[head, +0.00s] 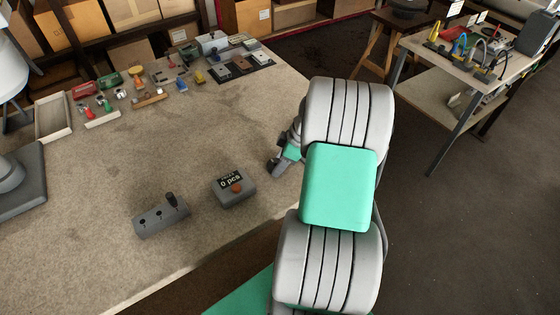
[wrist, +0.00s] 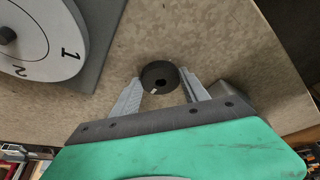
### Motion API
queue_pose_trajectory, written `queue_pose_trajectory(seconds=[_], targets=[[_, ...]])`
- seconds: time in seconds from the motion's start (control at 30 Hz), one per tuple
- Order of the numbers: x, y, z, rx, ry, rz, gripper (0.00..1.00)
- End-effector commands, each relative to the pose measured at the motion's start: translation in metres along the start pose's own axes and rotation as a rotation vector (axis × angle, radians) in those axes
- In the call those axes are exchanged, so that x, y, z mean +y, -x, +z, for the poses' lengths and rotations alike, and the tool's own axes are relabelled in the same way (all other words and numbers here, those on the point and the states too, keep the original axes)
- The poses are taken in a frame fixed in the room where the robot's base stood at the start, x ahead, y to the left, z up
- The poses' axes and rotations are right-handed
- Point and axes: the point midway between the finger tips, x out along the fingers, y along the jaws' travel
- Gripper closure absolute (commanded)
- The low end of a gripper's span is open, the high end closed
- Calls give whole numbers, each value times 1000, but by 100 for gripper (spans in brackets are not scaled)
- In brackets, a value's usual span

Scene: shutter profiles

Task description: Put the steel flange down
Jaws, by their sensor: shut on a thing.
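The steel flange (wrist: 148,73) shows in the wrist view as a dark, round piece with a hole in its middle and a small pale mark on its rim. My gripper (wrist: 160,80) has one finger on each side of it and is shut on it. The speckled table top is behind the flange; I cannot tell how far below it is. In the head view my gripper (head: 280,163) is partly hidden behind my arm, over the table's right part, and the flange cannot be made out there.
A white numbered disc (wrist: 35,35) on a grey plate is at the wrist view's upper left. Several small parts lie at the back. The table's middle is clear.

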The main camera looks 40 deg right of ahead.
Motion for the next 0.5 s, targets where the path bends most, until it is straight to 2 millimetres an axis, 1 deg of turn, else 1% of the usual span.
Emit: queue_pose_trajectory(seconds=[0.03, 0.2, 0.3, 0.5], targets=[[0, -2, 1, 0, 0, -1, 46], [0, -1, 0, 0, -1, -1, 32], [0, -1, 0, 0, -1, -1, 26], [0, 0, 0, 0, -1, -1, 26]])
